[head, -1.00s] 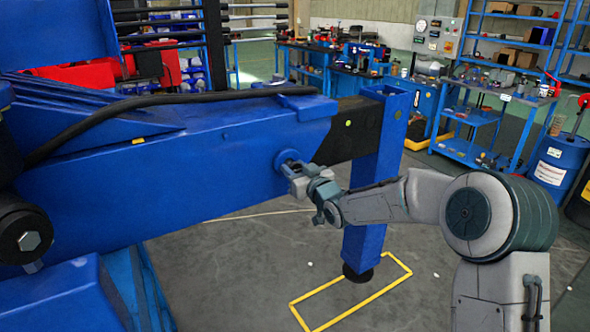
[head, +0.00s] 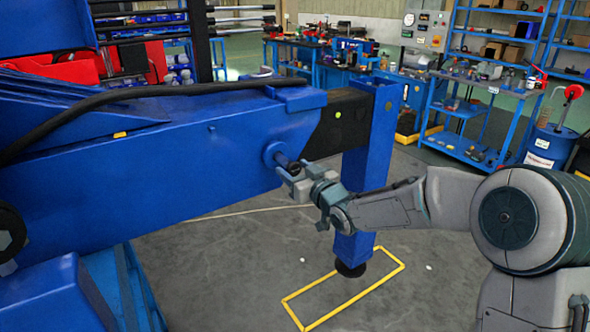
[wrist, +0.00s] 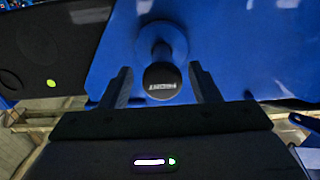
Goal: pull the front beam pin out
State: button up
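The front beam pin (head: 286,163) sticks out of a round blue collar (head: 273,153) on the side of the blue beam (head: 160,165). In the wrist view the pin's black round end (wrist: 162,82) faces me, with small pale lettering and part of its shaft showing behind. My gripper (head: 292,178) is at the pin's outer end. In the wrist view the two fingers of my gripper (wrist: 161,72) stand on either side of the pin's end, with a narrow gap showing on each side. The gripper looks open. How deep the pin sits is hidden.
A black inner beam (head: 338,122) runs into a blue upright leg (head: 370,150) just behind my gripper. A yellow floor outline (head: 343,290) surrounds its foot. A black hose (head: 130,97) lies along the beam top. Workbenches and shelves stand at the back. The floor around the outline is clear.

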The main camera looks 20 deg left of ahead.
jog(key=v, duration=1.3)
jog(key=shift+s+d, duration=0.25)
jog(key=shift+d, duration=0.05)
jog(key=shift+d, duration=0.1)
